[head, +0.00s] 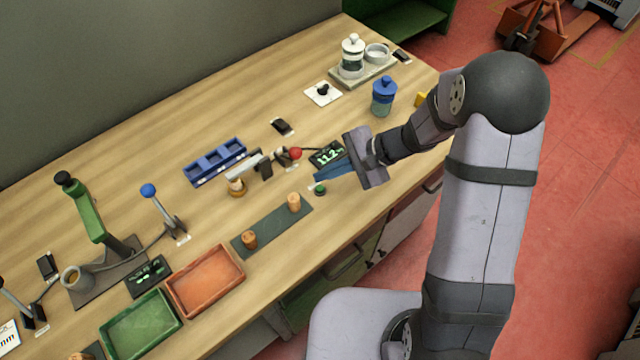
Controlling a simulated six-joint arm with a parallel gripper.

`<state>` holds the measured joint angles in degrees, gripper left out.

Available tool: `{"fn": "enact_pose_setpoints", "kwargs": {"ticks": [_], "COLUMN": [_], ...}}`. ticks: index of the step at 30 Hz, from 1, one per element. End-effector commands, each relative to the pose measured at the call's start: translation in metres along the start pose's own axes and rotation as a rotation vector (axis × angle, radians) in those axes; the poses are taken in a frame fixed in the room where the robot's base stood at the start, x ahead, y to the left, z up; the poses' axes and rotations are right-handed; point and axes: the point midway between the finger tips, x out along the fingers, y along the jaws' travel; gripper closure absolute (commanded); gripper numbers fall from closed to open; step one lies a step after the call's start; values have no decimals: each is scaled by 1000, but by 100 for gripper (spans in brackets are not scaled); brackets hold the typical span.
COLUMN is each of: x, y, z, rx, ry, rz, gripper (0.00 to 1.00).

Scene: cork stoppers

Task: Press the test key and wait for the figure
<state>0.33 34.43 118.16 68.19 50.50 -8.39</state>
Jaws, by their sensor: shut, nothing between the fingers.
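A round green key (320,189) sits on the bench near its front edge, and I take it as the test key. My gripper (316,176) is shut and empty, its blue fingers pointing left with their tips close above and beside the key. I cannot tell whether they touch it. A dark display (322,160) with lit green digits, perhaps reading 11.2, lies just behind the fingers, which may cover its edge. A small device (243,171) with a red-knobbed lever (295,153) stands left of the display, with a cork stopper (236,186) at its near end.
Two corks (294,202) (249,239) stand on a dark mat (271,228). An orange tray (240,283), a green tray (176,345), a second display (148,277) and a green lever press (88,215) are left. A blue jar (384,96) stands behind my gripper.

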Motion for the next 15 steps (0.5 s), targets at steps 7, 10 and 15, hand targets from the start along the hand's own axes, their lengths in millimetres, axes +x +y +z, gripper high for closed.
{"fn": "enact_pose_setpoints", "kwargs": {"ticks": [7,10,15], "x": [-18,-21,-22], "y": [-13,-16,-16], "z": [13,16,16], "rx": [-1,0,0], "ry": [0,0,0], "rz": [-1,-1,0], "gripper": [100,100,100]}}
